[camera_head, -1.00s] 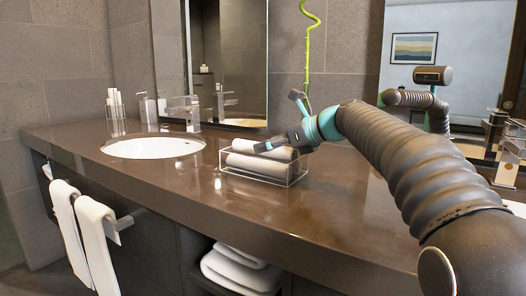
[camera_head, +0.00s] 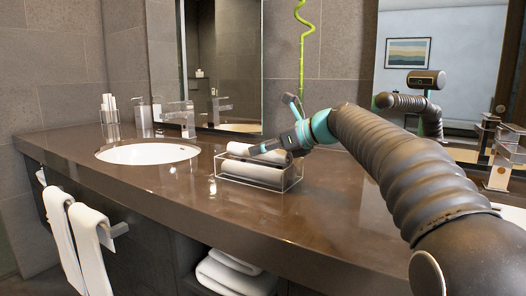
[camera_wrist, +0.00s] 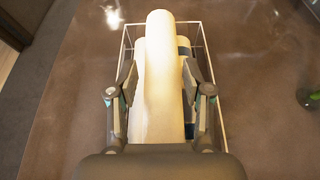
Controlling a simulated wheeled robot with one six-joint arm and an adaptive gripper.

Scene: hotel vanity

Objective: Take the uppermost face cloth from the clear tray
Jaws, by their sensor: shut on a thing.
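The clear tray (camera_head: 232,182) stands on the brown counter and holds white rolled face cloths. The uppermost face cloth (camera_head: 237,148) lies over the lower cloths (camera_head: 252,170). My gripper (camera_head: 258,150) reaches in from the right and is shut on the uppermost cloth. In the wrist view, my gripper (camera_wrist: 160,75) has one finger on each side of the uppermost roll (camera_wrist: 161,50), and parts of the lower cloths (camera_wrist: 140,115) show beneath it. The tray rim (camera_wrist: 203,45) surrounds them. I cannot tell whether the held cloth is clear of those below.
A white sink (camera_head: 148,153) lies left of the tray, with a chrome faucet (camera_head: 180,115) behind it. A soap dispenser (camera_head: 143,117) stands farther left. A green twisted stem (camera_head: 302,45) rises behind my gripper. The counter in front of the tray is clear.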

